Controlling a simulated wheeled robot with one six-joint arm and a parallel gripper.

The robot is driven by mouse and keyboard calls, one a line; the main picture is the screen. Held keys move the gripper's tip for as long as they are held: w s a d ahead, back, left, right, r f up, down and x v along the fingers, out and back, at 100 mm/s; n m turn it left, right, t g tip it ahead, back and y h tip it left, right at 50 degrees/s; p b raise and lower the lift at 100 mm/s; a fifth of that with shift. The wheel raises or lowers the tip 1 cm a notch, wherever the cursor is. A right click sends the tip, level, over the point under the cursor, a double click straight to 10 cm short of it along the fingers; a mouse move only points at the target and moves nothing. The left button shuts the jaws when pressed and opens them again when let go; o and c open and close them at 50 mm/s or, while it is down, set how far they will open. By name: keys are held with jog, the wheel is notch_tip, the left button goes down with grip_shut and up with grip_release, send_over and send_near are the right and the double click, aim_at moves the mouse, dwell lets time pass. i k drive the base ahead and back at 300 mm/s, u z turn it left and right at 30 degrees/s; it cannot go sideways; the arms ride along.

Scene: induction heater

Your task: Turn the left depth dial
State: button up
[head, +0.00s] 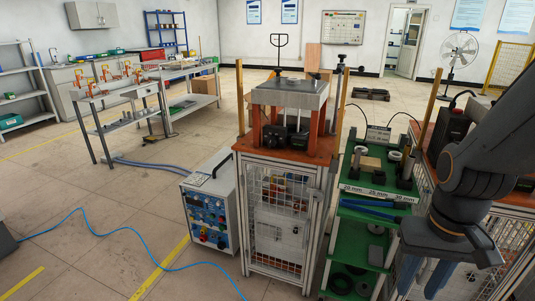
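My gripper (421,287) hangs at the lower right, pointing down, with its two blue fingers apart. Nothing shows between them, though the tips are near the bottom edge. The heater stand (287,148) is in the middle, left of my gripper and apart from it. It has an orange top, a wire-mesh cage below and a thick grey plate (291,92) on orange posts. Dark rounded parts (276,138) sit under the plate on the orange top. I cannot tell whether these are the depth dials; no left dial can be made out for certain.
A control cabinet (208,212) with knobs and buttons stands on the floor left of the stand. A green shelf cart (360,235), with rings and size labels, stands between the stand and my arm. A blue hose (110,236) crosses the floor. The front left floor is otherwise mostly clear.

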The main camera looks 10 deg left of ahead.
aim_at(272, 140)
jog(key=u, duration=0.5)
jog(key=i, duration=0.85)
jog(key=z, duration=0.1)
